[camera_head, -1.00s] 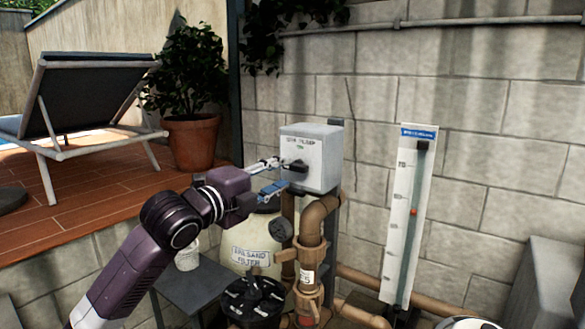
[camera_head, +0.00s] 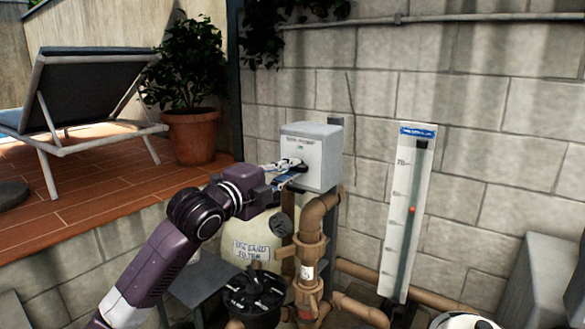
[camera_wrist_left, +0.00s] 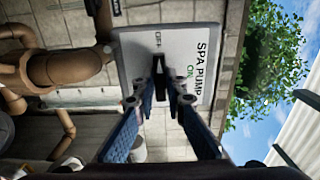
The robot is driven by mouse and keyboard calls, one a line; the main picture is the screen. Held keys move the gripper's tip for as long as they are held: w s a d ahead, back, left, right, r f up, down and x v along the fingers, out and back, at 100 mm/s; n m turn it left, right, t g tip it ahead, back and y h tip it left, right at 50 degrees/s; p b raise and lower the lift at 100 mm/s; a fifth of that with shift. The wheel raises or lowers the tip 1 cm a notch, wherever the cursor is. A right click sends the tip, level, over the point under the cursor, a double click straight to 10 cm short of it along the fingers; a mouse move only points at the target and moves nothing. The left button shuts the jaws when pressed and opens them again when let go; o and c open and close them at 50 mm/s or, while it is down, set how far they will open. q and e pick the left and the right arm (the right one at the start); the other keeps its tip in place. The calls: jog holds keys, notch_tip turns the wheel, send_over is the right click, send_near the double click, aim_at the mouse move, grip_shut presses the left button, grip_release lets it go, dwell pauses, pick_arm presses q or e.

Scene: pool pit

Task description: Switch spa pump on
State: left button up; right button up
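The grey spa pump box (camera_head: 318,150) is on the post by the block wall. In the left wrist view its face (camera_wrist_left: 135,55) appears turned sideways, with the words SPA PUMP, ON and OFF. A dark switch knob (camera_head: 302,175) stands out from the face; it also shows in the left wrist view (camera_wrist_left: 159,66), with its end toward the OFF mark. My left gripper (camera_head: 289,172) is at the box front. Its fingertips (camera_wrist_left: 165,85) are close together on either side of the knob and seem to grip it; they hide part of it. My right gripper is not in view.
Brown pipes (camera_head: 312,240), a sand filter (camera_head: 252,245) and a black-lidded pot (camera_head: 254,297) stand below the box. A tall gauge board (camera_head: 403,240) is to the right. A potted plant (camera_head: 192,135) and a lounger (camera_head: 90,85) are on the deck at left.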

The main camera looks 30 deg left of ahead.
pick_arm(q)
grip_shut()
